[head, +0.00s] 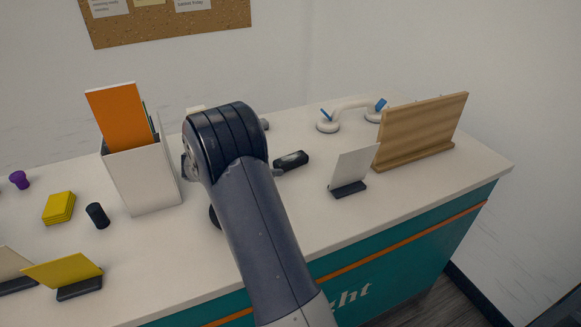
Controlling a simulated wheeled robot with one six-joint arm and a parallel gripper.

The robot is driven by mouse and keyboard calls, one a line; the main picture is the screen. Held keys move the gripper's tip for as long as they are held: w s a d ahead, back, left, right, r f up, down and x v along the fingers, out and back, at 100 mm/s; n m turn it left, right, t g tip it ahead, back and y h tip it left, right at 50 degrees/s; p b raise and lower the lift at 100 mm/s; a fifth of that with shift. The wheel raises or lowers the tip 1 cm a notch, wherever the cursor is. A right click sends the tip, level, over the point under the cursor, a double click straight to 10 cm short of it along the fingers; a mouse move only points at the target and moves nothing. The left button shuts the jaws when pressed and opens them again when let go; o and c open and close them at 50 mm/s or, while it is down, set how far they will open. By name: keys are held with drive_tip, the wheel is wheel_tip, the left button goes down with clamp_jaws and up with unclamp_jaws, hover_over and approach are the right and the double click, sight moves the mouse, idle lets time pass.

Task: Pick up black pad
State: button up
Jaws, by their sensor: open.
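I cannot tell for sure which thing is the black pad. A small black block with a grey top patch (291,160) lies on the white counter (430,178), just right of my arm's bent joint. A dark rounded edge (214,217) shows at the left side of my arm, mostly hidden behind it; I cannot tell what it is. My arm rises from the bottom middle across the counter, and its far end is hidden behind its own links. My gripper does not show.
Left of my arm stand a white bin with orange folders (157,180), a black cylinder (97,215), a yellow stack (59,208) and card holders (80,289). Right are a white card in a dark stand (349,188), a wooden rack (420,130) and a white handle-like piece (328,124).

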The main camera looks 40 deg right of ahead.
sight(280, 162)
drive_tip(key=x, duration=0.2)
drive_tip(key=p+x, duration=0.1)
drive_tip(key=x, duration=0.4)
drive_tip(key=shift+w+r, duration=0.2)
drive_tip(key=shift+w, duration=0.2)
drive_tip(key=shift+c, duration=0.4)
drive_tip(key=c, duration=1)
